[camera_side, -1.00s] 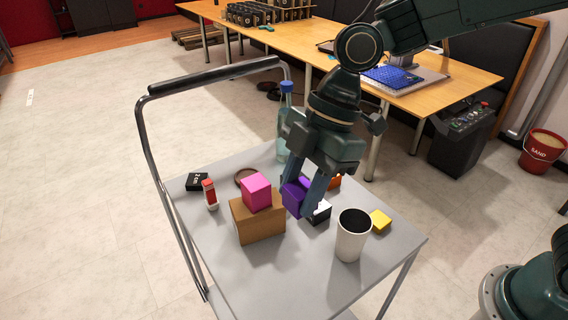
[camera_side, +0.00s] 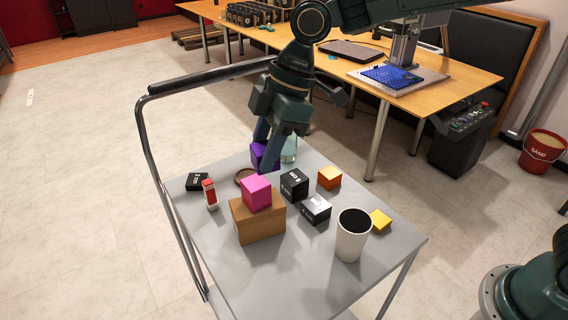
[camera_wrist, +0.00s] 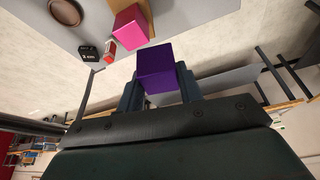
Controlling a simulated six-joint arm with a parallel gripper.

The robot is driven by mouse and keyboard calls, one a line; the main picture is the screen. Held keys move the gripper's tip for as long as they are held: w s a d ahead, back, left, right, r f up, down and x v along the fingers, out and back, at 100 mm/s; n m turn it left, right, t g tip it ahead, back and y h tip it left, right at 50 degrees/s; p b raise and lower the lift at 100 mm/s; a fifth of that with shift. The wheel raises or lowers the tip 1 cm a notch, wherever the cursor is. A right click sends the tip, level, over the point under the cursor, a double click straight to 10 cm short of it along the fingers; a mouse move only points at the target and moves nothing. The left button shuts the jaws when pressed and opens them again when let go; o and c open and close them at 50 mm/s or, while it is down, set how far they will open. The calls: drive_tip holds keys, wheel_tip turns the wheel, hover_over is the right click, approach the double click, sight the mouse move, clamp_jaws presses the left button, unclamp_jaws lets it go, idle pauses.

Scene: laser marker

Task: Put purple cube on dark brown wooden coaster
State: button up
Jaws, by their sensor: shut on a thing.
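The purple cube (camera_side: 263,154) is held between the fingers of my gripper (camera_side: 265,150), above the far part of the grey cart top. In the wrist view the purple cube (camera_wrist: 160,74) sits between both fingertips. The dark brown round coaster (camera_side: 245,176) lies on the cart top, partly hidden behind the pink cube in the side view. The coaster (camera_wrist: 66,12) also shows whole or nearly so at the top left of the wrist view, apart from the held cube. Nothing is seen on the coaster.
A pink cube (camera_side: 257,190) sits on a brown wooden block (camera_side: 258,220) near the coaster. A red and white item (camera_side: 210,194) and a black box (camera_side: 197,181) stand left.

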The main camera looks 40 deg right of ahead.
drive_tip(key=w+d+m+t, duration=0.1)
drive_tip(key=w+d+m, duration=0.2)
drive_tip(key=w, duration=0.7)
drive_tip(key=w+d+m+t+h, duration=0.1)
drive_tip(key=w+d+m, duration=0.2)
drive_tip(key=w, duration=0.7)
drive_tip(key=shift+w+r+m, duration=0.15)
drive_tip(key=shift+r+m, duration=0.1)
drive_tip(key=shift+m, duration=0.05)
hover_over(242, 175)
drive_tip(key=s+d, duration=0.1)
wheel_tip(242, 175, down, 16)
drive_tip(key=shift+r, duration=0.15)
drive_tip(key=shift+f, duration=2.15)
drive_tip(key=shift+f, duration=0.1)
